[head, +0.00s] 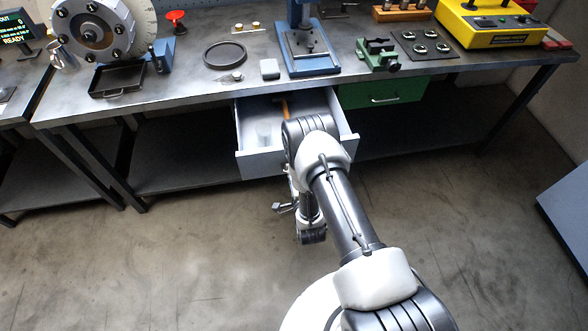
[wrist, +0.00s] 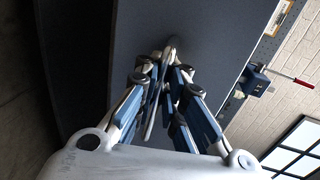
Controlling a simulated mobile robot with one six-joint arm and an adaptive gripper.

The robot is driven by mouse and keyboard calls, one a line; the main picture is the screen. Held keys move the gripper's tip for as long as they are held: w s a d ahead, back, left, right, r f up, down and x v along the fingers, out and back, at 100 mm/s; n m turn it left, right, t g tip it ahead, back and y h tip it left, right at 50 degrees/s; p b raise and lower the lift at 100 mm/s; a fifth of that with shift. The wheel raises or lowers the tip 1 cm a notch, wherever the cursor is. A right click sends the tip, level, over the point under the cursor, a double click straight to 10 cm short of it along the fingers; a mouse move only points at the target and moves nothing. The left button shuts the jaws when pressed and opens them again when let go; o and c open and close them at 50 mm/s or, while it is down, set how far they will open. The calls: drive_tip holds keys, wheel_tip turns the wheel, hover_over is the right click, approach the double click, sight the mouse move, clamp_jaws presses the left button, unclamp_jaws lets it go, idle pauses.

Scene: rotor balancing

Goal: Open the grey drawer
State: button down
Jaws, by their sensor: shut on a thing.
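The grey drawer (head: 259,164) is pulled out from under the workbench in the head view, and its inside shows. Its front panel fills the middle of the wrist view (wrist: 215,35). My gripper (wrist: 168,58) is shut on the drawer's metal handle (wrist: 172,42), in front of the panel. In the head view my arm covers the right part of the drawer front and hides the handle.
The workbench (head: 200,83) above carries tools and fixtures. The floor (head: 150,265) in front is clear.

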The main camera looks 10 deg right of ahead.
drive_tip(key=shift+w+r, duration=0.1)
drive_tip(key=c, duration=2)
unclamp_jaws()
drive_tip(key=v, duration=1.2)
